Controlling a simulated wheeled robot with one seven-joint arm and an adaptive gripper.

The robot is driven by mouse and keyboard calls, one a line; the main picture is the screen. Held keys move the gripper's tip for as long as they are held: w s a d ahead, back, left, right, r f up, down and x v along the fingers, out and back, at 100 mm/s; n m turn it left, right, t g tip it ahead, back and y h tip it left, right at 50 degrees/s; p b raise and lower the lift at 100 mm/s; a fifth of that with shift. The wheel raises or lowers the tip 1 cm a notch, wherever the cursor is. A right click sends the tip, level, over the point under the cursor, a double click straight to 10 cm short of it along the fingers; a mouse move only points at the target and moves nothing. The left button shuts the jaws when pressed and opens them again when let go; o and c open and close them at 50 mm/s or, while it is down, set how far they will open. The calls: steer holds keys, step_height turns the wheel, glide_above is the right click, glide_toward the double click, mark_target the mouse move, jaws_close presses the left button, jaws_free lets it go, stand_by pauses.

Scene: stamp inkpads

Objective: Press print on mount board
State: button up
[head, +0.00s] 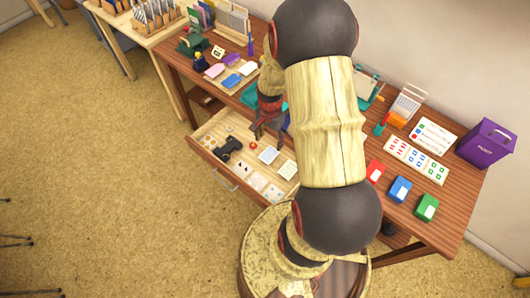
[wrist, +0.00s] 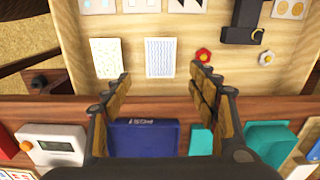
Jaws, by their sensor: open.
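My gripper (wrist: 161,75) is open and empty in the wrist view, its fingertips apart at the near edge of an open drawer. In the head view my gripper (head: 268,132) hangs over the table edge by the drawer. A dotted pale card (wrist: 106,58) and a blue wavy-patterned card (wrist: 159,57) lie flat in the drawer, just beyond the fingertips. They show in the head view as pale cards (head: 268,154). I cannot tell which piece is the print or the mount board. My arm hides the middle of the table in the head view.
The open drawer (head: 214,171) also holds a black tool (wrist: 243,22), a red flower-shaped piece (wrist: 204,55) and more cards. A dark blue POST box (wrist: 143,137) lies below the gripper. Red (head: 375,171), blue (head: 400,189) and green (head: 427,207) pads and a purple bin (head: 485,145) stand right.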

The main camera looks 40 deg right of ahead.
mark_target(269, 155)
steer(key=shift+m, duration=0.3)
step_height(269, 155, down, 10)
steer(key=b, duration=0.7)
steer(key=c, duration=0.7)
stand_by(0.4)
step_height(269, 155, up, 7)
steer(key=p, duration=0.5)
steer(key=shift+r+p, duration=0.2)
steer(key=shift+p, duration=0.1)
steer(key=shift+c, duration=0.2)
steer(key=shift+f, duration=0.15)
